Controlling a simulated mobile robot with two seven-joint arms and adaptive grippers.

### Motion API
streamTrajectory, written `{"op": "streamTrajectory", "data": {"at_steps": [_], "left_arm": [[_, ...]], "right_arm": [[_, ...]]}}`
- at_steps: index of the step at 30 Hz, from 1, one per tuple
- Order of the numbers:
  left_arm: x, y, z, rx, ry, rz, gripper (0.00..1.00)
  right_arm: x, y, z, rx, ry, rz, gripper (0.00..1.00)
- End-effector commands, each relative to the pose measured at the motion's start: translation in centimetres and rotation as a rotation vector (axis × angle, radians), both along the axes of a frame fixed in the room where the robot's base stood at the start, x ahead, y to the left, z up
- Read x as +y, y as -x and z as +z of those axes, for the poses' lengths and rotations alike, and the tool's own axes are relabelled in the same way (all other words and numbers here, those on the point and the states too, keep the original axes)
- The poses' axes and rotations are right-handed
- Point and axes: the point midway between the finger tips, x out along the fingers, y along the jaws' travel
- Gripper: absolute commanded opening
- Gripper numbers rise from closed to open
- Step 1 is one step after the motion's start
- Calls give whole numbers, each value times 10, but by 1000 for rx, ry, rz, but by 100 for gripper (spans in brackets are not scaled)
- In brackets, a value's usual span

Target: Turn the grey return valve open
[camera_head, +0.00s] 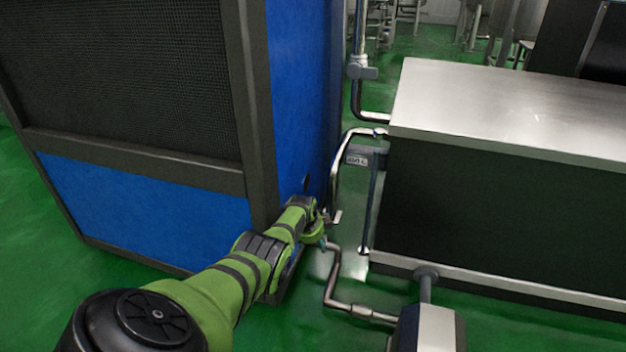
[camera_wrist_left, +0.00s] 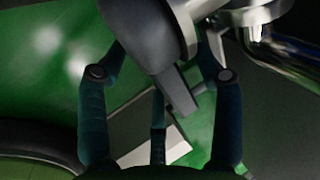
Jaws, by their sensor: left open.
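In the left wrist view, a grey valve body with a flat grey handle (camera_wrist_left: 180,92) hangs between the dark fingers of my left gripper (camera_wrist_left: 163,62). The fingers are spread apart, on either side of the handle; I cannot tell whether any of them touches it. In the head view my left gripper (camera_head: 321,238) is low in the gap between the blue cabinet and the steel-topped unit. It is small there, and the arm's wrist partly covers it. The valve at the gripper cannot be made out clearly in the head view. My right gripper is not in view.
The blue cabinet (camera_head: 302,90) stands close left of my arm. The steel-topped unit (camera_head: 520,108) stands to the right. A bent pipe (camera_head: 331,285) runs low in front, and another grey valve (camera_head: 361,72) sits on a higher pipe. Green floor is free at the lower left.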

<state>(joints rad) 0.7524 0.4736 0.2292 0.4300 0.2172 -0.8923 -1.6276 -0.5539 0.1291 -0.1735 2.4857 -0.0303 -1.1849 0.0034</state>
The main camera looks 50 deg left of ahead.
Motion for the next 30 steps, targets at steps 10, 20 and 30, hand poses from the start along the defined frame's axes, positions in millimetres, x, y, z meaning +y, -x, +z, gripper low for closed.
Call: {"op": "streamTrajectory", "data": {"at_steps": [10,20,30], "left_arm": [[0,4,12,-1,-3,0,66],[-8,16,42,-2,-3,-2,66],[-16,34,89,-1,-2,-1,66]], "right_arm": [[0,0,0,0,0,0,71],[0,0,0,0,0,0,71],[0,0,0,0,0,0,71]]}}
